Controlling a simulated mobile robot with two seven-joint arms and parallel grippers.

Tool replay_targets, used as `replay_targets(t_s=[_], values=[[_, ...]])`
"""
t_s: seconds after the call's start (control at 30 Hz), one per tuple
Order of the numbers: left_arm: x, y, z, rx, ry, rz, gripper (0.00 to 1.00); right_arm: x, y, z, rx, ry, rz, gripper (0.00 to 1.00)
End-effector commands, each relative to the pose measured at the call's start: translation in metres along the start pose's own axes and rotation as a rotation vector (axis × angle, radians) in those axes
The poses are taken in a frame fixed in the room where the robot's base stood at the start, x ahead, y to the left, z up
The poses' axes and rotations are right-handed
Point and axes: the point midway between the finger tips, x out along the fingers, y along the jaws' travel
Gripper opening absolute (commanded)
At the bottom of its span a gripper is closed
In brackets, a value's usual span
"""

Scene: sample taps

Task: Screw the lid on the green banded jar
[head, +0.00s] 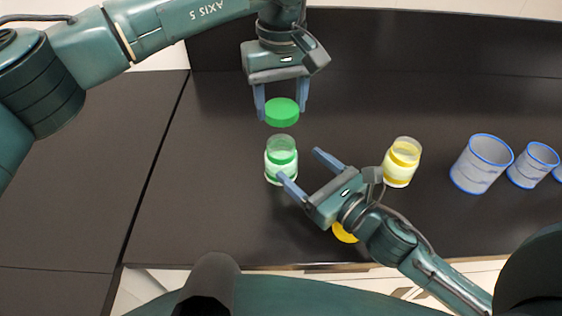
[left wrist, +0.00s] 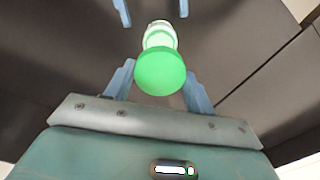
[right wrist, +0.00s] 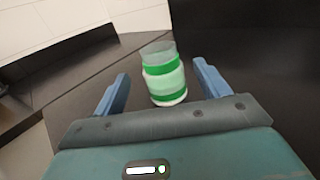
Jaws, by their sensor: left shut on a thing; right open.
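The green banded jar (head: 281,160) stands upright and open on the dark counter. It also shows in the right wrist view (right wrist: 163,75) and, beyond the lid, in the left wrist view (left wrist: 160,33). My left gripper (head: 281,110) is shut on the green lid (head: 282,112), which also shows in the left wrist view (left wrist: 161,71). The lid is held apart from the jar, on its far side in the head view. My right gripper (head: 298,168) is open, its fingers pointing at the jar. One fingertip shows close to the jar's lower right; I cannot tell whether it touches.
A yellow banded jar (head: 402,162) stands to the right. A yellow lid (head: 344,232) lies partly hidden under my right gripper. Blue-rimmed containers (head: 481,164) (head: 533,165) stand at the far right. The counter (head: 200,200) left of the green jar is clear.

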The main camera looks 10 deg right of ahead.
Motion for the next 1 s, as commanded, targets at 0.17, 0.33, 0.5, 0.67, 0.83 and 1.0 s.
replay_targets(t_s=[0.17,0.33,0.5,0.67,0.83,1.0], values=[[0.000,0.000,0.000,0.000,0.000,0.000,0.34,0.033,0.000,0.001,-0.001,-0.004,0.000,0.75],[0.000,0.000,0.000,0.000,0.000,0.000,0.34,0.057,0.000,0.001,0.000,-0.001,0.000,0.75],[0.000,0.000,0.000,0.000,0.000,0.000,0.34,0.070,0.000,0.000,0.000,0.000,0.000,0.75],[0.000,0.000,0.000,0.000,0.000,0.000,0.34,0.072,0.001,0.000,0.000,0.001,0.001,0.75],[0.000,0.000,0.000,0.000,0.000,0.000,0.34,0.072,0.001,0.000,0.000,0.001,0.001,0.75],[0.000,0.000,0.000,0.000,0.000,0.000,0.34,0.072,0.001,0.000,0.000,0.001,0.001,0.62]])
